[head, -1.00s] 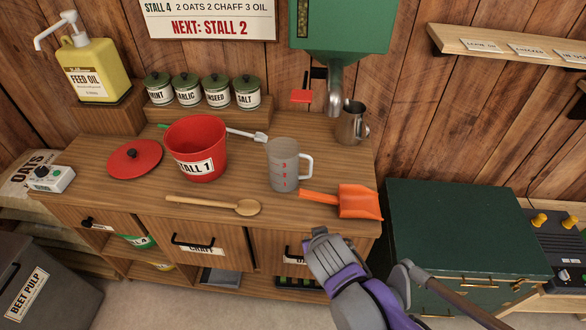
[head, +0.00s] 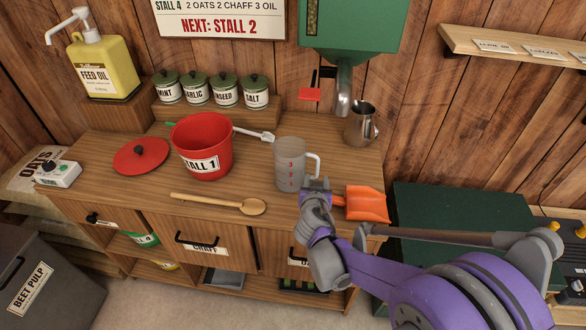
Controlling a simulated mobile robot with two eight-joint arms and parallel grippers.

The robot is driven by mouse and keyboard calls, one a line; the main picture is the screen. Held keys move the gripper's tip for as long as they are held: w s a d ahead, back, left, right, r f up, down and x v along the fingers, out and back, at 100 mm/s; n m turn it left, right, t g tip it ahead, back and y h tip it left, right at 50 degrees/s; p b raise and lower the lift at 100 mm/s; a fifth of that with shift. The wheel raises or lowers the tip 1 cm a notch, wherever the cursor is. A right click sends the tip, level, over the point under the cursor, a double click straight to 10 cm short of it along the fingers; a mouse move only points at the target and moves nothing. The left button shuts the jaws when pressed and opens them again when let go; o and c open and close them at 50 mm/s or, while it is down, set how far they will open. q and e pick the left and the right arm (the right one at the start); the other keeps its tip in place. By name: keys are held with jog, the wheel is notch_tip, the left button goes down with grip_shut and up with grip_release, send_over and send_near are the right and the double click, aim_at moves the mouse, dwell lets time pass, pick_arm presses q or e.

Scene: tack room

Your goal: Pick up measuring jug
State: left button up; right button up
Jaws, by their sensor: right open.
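The measuring jug (head: 289,167) is a clear, greyish jug with red marks and a handle on its right side. It stands upright on the wooden counter (head: 140,192), right of the red bucket. My right gripper (head: 316,187) is open at the counter's front edge, just in front of and to the right of the jug, below its handle. Nothing shows between its fingers. I cannot tell whether it touches the jug. It hides part of the orange scoop (head: 367,204). My left gripper is not in view.
The red bucket (head: 201,150) labelled Stall 1 stands left of the jug. A wooden spoon (head: 220,203) lies in front. A metal pitcher (head: 360,125) stands behind to the right, near the green dispenser's spout (head: 343,88).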

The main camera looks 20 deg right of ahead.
aim_at(317, 172)
jog(key=x, duration=0.5)
jog(key=shift+w+r, duration=0.2)
jog(key=shift+r, duration=0.1)
jog(key=shift+c, duration=0.2)
grip_shut()
